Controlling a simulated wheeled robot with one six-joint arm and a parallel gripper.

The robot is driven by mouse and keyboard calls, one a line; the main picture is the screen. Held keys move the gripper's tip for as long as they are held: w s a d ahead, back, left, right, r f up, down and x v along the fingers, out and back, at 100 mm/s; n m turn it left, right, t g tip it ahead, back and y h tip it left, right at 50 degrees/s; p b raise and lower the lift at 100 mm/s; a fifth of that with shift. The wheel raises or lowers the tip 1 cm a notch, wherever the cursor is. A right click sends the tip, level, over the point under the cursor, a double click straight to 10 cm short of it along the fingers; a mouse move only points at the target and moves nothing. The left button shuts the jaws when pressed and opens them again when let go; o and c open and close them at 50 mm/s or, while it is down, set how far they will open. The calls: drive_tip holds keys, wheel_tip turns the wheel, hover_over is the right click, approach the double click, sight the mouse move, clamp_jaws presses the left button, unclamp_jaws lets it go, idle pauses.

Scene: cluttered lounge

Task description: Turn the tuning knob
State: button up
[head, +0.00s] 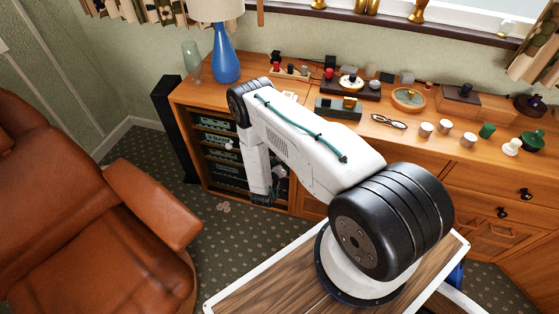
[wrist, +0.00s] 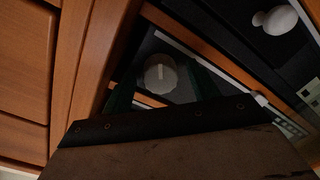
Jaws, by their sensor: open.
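A round pale grey knob (wrist: 160,73) with a light pointer line sits on a dark front panel in the wrist view. It appears between the two dark green fingers of my gripper (wrist: 162,88), which are spread apart with nothing held. I cannot tell whether either finger touches it. A white rounded knob (wrist: 277,19) stands out from another dark panel at upper right; a white knob also shows on the shelf unit in the head view (head: 229,146). No label shows which is the tuning knob. In the head view my arm hides the fingers and the grey knob.
The wooden cabinet (head: 185,96) holds stacked equipment (head: 218,124) in its open left bay. Its top carries a blue lamp (head: 225,55), glasses (head: 388,121), cups and small objects. A black speaker (head: 172,125) and brown leather armchair (head: 95,240) stand left, with carpet between.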

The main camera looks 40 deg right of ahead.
drive_tip(key=v, duration=0.7)
drive_tip(key=shift+s+a, duration=0.2)
drive_tip(key=shift+a, duration=0.05)
